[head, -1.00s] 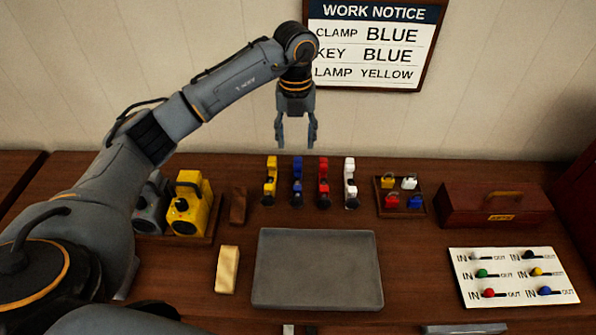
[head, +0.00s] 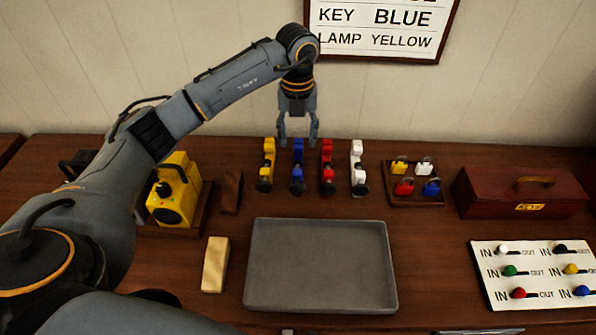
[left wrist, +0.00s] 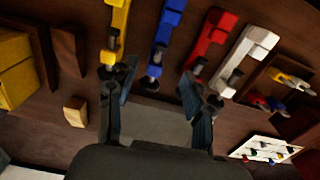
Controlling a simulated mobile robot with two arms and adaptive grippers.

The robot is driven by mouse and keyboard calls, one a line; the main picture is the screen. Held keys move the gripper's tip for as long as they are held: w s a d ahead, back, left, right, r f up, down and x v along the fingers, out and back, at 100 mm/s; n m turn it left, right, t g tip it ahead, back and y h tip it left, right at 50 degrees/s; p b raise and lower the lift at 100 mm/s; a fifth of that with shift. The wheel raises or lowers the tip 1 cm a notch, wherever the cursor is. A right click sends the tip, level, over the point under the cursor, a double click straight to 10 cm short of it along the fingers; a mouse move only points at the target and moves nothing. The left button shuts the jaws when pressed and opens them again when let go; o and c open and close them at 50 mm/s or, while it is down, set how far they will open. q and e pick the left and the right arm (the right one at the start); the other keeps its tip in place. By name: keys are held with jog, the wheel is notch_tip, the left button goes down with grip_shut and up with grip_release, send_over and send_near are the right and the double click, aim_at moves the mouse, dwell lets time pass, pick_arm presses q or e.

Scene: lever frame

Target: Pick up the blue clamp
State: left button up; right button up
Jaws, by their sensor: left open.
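The blue clamp (head: 297,168) stands in a row of clamps at the back of the table, between a yellow clamp (head: 266,166) and a red clamp (head: 327,167). A white clamp (head: 357,168) is at the row's right end. My left gripper (head: 298,143) is open and empty, pointing down, and overlaps the top of the blue clamp in the head view. In the left wrist view the blue clamp (left wrist: 165,38) lies between and beyond the open fingers (left wrist: 158,92). Contact is not visible. My right gripper is not in view.
A grey tray (head: 320,300) lies in front of the clamps. A yellow lamp (head: 172,190) and wooden blocks are left. A tray of small padlocks (head: 416,201), a red-brown box (head: 522,192) and a white switch panel (head: 535,275) are right. A notice (head: 380,50) hangs behind.

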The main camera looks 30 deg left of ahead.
pick_arm(q)
jog(key=p, duration=0.1)
send_over(298, 167)
jog(key=s, duration=0.2)
jog(key=f, duration=0.6)
jog(key=shift+w+d+f, duration=0.15)
jog(key=shift+d+f, duration=0.15)
jog(key=shift+d, duration=0.1)
jog(key=shift+f+p, duration=0.5)
jog(key=shift+f, duration=0.1)
jog(key=f, duration=0.2)
jog(key=f+p, duration=0.1)
jog(key=f, duration=0.1)
jog(key=shift+w+a+f, duration=0.1)
jog(key=shift+w, duration=0.15)
grip_shut()
